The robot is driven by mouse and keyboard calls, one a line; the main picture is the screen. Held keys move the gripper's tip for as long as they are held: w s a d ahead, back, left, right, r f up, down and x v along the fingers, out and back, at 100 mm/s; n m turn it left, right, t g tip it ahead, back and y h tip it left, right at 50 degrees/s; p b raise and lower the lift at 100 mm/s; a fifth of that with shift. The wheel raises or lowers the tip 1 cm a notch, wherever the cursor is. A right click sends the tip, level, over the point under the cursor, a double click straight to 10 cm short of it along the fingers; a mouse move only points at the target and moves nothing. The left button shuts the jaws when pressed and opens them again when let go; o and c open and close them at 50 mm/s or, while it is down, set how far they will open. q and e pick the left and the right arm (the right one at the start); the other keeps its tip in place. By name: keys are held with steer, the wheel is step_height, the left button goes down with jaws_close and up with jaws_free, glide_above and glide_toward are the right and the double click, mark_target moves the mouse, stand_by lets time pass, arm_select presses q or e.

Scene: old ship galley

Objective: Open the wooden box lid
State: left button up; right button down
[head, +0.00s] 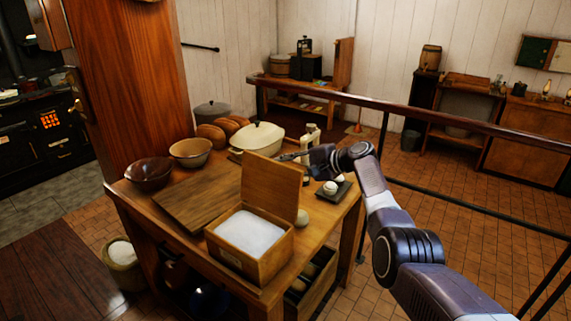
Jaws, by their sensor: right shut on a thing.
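The wooden box (232,262) stands at the front of the wooden table, full of white grainy stuff (249,233). Its lid (270,187) is up, standing roughly upright at the box's back edge with its inner face towards me. My right gripper (288,156) reaches in from the right at the lid's top edge. It is shut on the lid, though the contact is small and partly hidden. My left gripper is not in view.
A cutting board (200,197), two bowls (190,152) (149,173), bread loaves (222,130) and a white lidded dish (259,138) crowd the table. A dark tray (331,190) with eggs lies right of the lid. A railing (420,120) runs behind.

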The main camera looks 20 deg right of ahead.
steer(key=shift+w+d, duration=0.1)
steer(key=shift+d, duration=0.1)
steer(key=c, duration=1.7)
jaws_free()
steer(key=shift+a, duration=0.1)
steer(key=v, duration=1.2)
